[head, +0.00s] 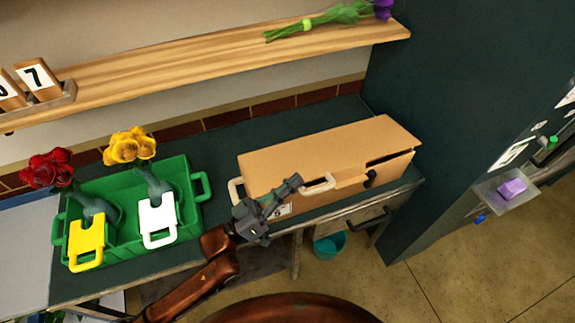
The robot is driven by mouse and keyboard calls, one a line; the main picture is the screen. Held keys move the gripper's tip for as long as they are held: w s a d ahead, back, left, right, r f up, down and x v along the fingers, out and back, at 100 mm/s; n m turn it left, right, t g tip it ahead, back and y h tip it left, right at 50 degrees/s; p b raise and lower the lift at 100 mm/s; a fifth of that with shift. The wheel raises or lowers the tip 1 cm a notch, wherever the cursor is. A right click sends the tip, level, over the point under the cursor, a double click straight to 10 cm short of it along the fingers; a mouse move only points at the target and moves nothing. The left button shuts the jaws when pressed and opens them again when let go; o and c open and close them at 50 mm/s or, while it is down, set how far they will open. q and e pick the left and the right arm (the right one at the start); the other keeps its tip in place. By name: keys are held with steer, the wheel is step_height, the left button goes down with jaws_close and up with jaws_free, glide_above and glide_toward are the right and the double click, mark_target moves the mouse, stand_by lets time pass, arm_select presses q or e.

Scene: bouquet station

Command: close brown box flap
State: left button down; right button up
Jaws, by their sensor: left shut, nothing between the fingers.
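The brown box (315,148) stands on the dark worktop at the right. Its top flap lies almost flat, with a dark gap under its front edge near the right corner. A pale handle (319,187) shows at the front of the box, and another pale loop (236,190) is at its left end. My left gripper (294,183) is shut and empty, in front of the box's front face, left of the front handle. Whether it touches the box I cannot tell. It hides part of the front face. My right gripper is not in view.
A green crate (196,215) with red flowers (47,167) and yellow flowers (130,146) in vases stands left of the box. A wooden shelf (200,62) runs above, holding a purple bouquet (335,18). A dark cabinet (440,120) stands close at the right.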

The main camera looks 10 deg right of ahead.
arm_select(q)
step_height(320, 180, down, 8)
steer(key=s+m+g+b, duration=0.1)
steer(key=m+b, duration=0.1)
steer(key=b, duration=0.2)
steer(key=shift+s+d+f+h+b, duration=0.2)
steer(key=shift+s+d+h+b, duration=0.1)
steer(key=shift+s+b, duration=0.1)
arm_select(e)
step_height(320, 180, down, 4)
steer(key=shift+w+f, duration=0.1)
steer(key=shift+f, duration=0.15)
arm_select(q)
steer(key=shift+a+f, duration=0.1)
steer(key=shift+f, duration=0.2)
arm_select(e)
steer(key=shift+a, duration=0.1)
arm_select(q)
steer(key=s+a, duration=0.4)
steer(key=a, duration=0.8)
steer(key=shift+s+a+r, duration=0.15)
steer(key=shift+s+r, duration=0.15)
steer(key=shift+s, duration=0.05)
